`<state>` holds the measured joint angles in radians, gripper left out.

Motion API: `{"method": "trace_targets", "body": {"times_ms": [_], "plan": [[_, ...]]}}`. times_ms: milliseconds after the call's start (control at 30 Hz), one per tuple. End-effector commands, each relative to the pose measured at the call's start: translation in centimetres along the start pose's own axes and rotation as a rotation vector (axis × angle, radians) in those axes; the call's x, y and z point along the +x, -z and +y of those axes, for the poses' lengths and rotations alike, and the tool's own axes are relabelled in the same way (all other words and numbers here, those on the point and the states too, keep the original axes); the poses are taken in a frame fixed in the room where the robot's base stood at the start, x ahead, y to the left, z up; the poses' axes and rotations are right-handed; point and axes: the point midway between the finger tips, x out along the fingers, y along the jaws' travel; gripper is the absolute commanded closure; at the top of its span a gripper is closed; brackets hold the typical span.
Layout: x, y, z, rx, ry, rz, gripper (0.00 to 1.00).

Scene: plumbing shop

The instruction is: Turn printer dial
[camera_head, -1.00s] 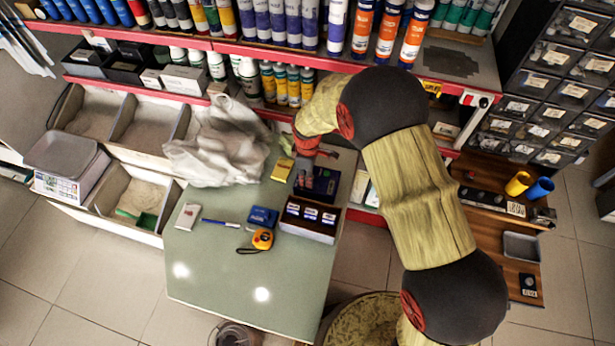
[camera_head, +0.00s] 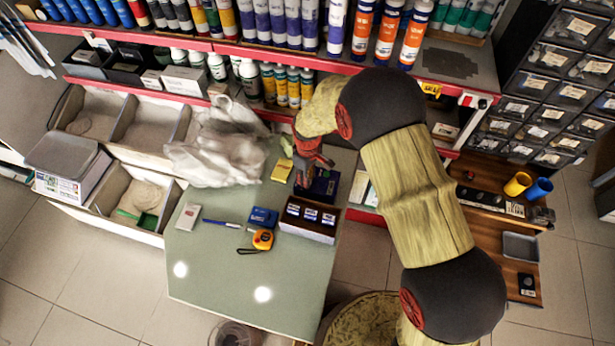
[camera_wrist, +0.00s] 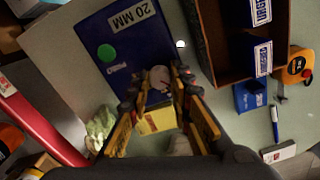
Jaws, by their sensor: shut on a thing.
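The printer is a dark blue box (camera_head: 323,185) at the back right of the green table, partly hidden by my gripper in the head view. In the wrist view the printer (camera_wrist: 137,45) shows a "20 MM" label, a green button and a pale round dial (camera_wrist: 159,76). My gripper (camera_wrist: 158,86) is shut with its fingertips on either side of the dial. In the head view my gripper (camera_head: 303,172) points down at the printer's left part.
A yellow block (camera_head: 282,170) lies left of the printer. A box with white labels (camera_head: 309,219) stands in front, near a blue box (camera_head: 263,217) and an orange tape measure (camera_head: 263,239). A crumpled white bag (camera_head: 222,150) lies left. The table's front is clear.

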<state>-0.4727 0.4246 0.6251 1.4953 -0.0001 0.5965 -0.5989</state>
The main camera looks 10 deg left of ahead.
Motion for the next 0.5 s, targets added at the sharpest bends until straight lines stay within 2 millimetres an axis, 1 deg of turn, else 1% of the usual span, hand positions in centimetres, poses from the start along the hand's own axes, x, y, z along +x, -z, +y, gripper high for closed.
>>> {"method": "trace_targets", "body": {"times_ms": [300,500], "plan": [[-0.07,0.04,0.02,0.296,0.000,0.001,1.00],[-0.07,0.06,0.02,0.459,0.000,0.001,1.00]]}}
